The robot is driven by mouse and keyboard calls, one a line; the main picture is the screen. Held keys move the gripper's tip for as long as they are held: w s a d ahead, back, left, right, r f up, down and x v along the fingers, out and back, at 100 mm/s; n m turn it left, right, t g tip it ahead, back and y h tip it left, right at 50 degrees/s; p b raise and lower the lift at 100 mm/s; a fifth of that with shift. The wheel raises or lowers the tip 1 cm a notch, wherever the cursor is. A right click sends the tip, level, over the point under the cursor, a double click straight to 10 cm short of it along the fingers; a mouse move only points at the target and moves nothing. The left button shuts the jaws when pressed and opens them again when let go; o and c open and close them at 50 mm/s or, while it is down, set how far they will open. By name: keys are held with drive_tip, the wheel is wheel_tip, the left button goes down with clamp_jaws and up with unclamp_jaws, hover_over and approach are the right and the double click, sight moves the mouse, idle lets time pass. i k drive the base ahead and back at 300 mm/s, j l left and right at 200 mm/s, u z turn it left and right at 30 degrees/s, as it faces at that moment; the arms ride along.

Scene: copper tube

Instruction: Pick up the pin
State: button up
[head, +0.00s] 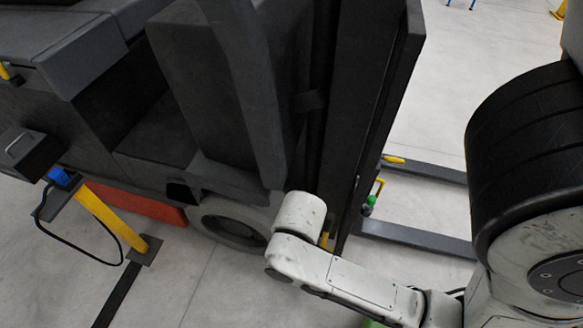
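I cannot make out a pin for certain. A small green object (369,204) with a thin yellow piece (380,186) above it is beside the forklift's mast, near the forks. A small yellow piece (395,159) lies at the far fork. Both are too small to identify. My white arm reaches in from the lower right, and its rounded link stands in front of the forklift's wheel. My gripper's fingers do not show, so whether they hold anything is hidden.
A large dark forklift (180,125) fills the left and middle. Its two forks (418,238) extend right, low over the floor. A yellow post (108,222) with a blue connector (62,178) and a black cable stands at left.

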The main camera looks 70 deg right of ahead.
sight(370, 200)
drive_tip(key=k+z, duration=0.3)
drive_tip(key=k, duration=0.2)
drive_tip(key=k+l+z, duration=0.15)
drive_tip(key=k+z, duration=0.15)
drive_tip(key=k, duration=0.15)
